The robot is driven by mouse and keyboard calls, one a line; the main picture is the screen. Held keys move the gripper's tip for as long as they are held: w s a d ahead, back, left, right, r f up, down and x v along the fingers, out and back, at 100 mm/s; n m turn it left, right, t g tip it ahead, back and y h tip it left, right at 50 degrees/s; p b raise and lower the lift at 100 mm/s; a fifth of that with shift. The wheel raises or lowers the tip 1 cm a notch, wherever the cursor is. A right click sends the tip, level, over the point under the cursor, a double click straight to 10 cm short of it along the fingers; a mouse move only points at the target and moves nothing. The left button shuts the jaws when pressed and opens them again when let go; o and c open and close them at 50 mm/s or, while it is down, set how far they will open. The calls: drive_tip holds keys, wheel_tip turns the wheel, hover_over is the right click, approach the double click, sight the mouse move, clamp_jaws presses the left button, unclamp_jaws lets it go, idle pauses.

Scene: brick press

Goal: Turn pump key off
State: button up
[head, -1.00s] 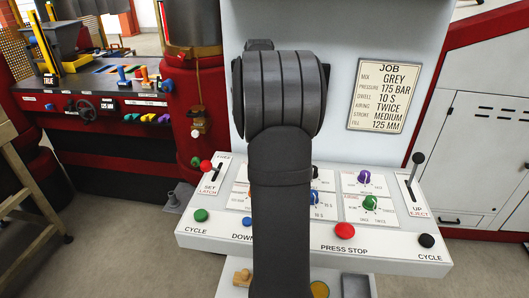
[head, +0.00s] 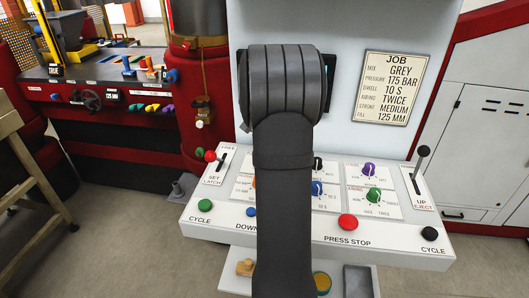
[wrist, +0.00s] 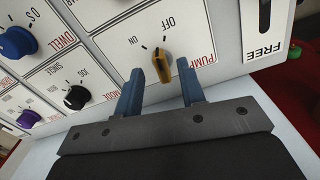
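My gripper (wrist: 160,74) has two blue fingers spread apart, one to each side of the key. The fingertips are close to the key, with gaps visible on both sides. In the head view my arm hides the gripper and the key.
The black mode knob (wrist: 76,97), blue dwell knob (wrist: 17,42) and purple knob (wrist: 28,118) are left of the gripper. The set latch lever (head: 211,156) and red press stop button (head: 348,222) are on the console (head: 300,235).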

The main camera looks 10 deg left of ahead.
drive_tip(key=shift+f, duration=1.35)
clamp_jaws()
drive_tip(key=shift+a+m, duration=0.2)
drive_tip(key=shift+m, duration=2)
drive_tip(key=shift+w, duration=0.1)
unclamp_jaws()
wheel_tip(320, 180, up, 18)
drive_tip(key=shift+f, duration=0.25)
